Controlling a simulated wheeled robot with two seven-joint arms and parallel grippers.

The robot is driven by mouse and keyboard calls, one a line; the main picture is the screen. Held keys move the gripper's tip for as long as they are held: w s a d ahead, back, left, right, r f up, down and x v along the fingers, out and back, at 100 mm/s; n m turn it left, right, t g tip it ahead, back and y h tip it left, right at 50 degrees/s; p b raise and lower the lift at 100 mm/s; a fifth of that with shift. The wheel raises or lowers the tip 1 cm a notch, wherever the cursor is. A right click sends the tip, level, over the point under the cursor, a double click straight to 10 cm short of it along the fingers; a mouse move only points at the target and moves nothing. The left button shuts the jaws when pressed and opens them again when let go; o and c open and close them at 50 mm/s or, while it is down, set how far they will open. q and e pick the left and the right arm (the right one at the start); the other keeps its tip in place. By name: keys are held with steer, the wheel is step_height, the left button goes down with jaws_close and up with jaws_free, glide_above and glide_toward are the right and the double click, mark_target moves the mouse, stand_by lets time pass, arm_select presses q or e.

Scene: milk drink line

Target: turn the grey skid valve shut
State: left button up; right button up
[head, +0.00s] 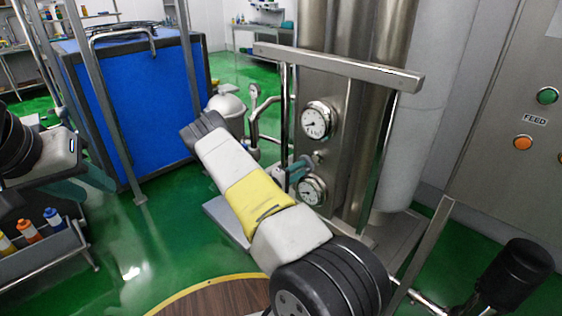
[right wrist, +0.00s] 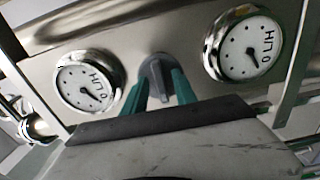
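The grey skid valve (right wrist: 158,77) is a small round knob with a raised bar handle, on the metal panel between two dial gauges in the right wrist view. The bar stands roughly upright in that view. My right gripper (right wrist: 160,86) has its teal fingers apart, one on each side of the knob; I cannot tell whether they touch it. In the head view my right gripper (head: 293,174) is at the panel between the gauges, and its arm partly covers the area. My left gripper (head: 99,181) is away at the left; its finger opening is unclear.
The upper gauge (head: 317,120) and lower gauge (head: 311,190) flank the valve closely. A metal bar (head: 345,67) crosses above them. A panel with green and orange buttons (head: 523,143) stands at right. A blue-sided unit (head: 139,110) and a bottle rack (head: 40,248) are at left.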

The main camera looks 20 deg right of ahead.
steer(key=v, duration=0.8)
steer(key=shift+d, duration=0.1)
steer(key=s+a+r+m+g+y, duration=0.1)
steer(key=s+r+m+g+y, duration=0.6)
steer(key=s+r, duration=0.7)
steer(key=s+a+r+n+t+y, duration=0.3)
steer(key=s+a+r+t+y, duration=0.3)
steer(key=s+a+r+y, duration=0.5)
steer(key=s+a+r, duration=0.6)
steer(key=r, duration=0.3)
steer(key=shift+a+r+y, duration=0.2)
steer(key=shift+a+y, duration=0.05)
steer(key=shift+y, duration=0.15)
